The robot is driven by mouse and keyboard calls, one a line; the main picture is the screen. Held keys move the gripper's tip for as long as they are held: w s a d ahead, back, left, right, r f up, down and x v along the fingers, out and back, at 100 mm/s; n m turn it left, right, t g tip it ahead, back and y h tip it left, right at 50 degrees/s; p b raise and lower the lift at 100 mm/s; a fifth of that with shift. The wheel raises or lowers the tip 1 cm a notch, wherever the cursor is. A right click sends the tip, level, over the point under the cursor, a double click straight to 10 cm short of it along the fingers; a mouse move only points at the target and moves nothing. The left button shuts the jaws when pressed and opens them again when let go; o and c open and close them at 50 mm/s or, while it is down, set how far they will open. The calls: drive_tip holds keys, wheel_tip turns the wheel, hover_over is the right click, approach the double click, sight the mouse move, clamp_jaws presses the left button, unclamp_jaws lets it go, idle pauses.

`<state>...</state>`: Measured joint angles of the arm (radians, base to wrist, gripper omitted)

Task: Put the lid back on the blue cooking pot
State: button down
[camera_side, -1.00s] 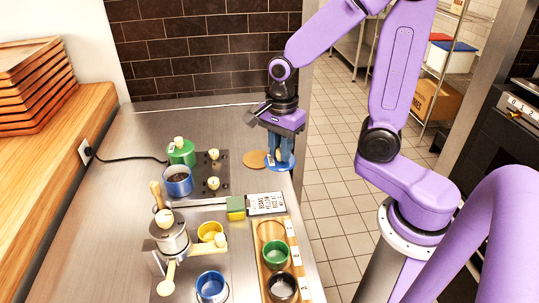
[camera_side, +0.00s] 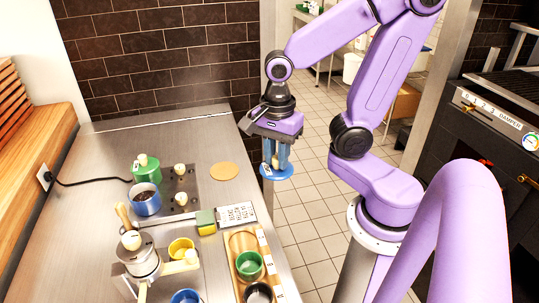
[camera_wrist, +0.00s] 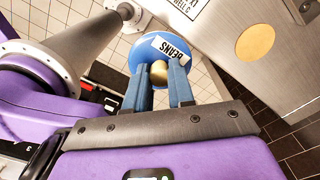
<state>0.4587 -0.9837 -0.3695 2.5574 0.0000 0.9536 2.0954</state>
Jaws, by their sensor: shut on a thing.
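My gripper (camera_side: 277,163) is shut on the tan knob of the blue lid (camera_side: 276,173). The lid hangs in the air and appears just past the counter's right edge, over the tiled floor. In the wrist view the lid (camera_wrist: 143,56) shows a white "BEANS" label, with the knob (camera_wrist: 159,73) between the two blue fingers. The blue cooking pot (camera_side: 146,203) stands uncovered at the left of the counter, on the dark hob, with dark contents. It is well left of my gripper and does not show in the wrist view.
A green lidded pot (camera_side: 146,169) stands right behind the blue pot. Knobs (camera_side: 181,199) sit on the hob. A tan disc (camera_side: 224,171) lies on the counter. A sponge (camera_side: 206,222), a sign (camera_side: 236,214), a wooden tray (camera_side: 239,240) and a metal grinder-like device (camera_side: 137,258) stand nearer.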

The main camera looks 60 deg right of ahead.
drive_tip(key=shift+s+r, duration=0.15)
drive_tip(key=shift+s, duration=0.05)
drive_tip(key=w+a+r, duration=0.4)
drive_tip(key=w+a, duration=0.5)
drive_tip(key=w, duration=0.4)
drive_tip(key=w+a+f, duration=0.2)
drive_tip(key=w+a, duration=0.2)
drive_tip(key=w, duration=0.3)
drive_tip(key=w+a+f, duration=0.1)
drive_tip(key=w+a, duration=0.3)
drive_tip(key=w, duration=0.4)
drive_tip(key=shift+s+a+f, duration=0.1)
drive_tip(key=shift+s+f, duration=0.05)
drive_tip(key=shift+f, duration=1.45)
drive_tip(key=shift+s+a+f, duration=0.1)
drive_tip(key=shift+s+f, duration=0.05)
drive_tip(key=shift+f, duration=1.4)
drive_tip(key=shift+f, duration=0.15)
drive_tip(key=shift+c, duration=2.1)
unclamp_jaws()
wheel_tip(320, 180, up, 7)
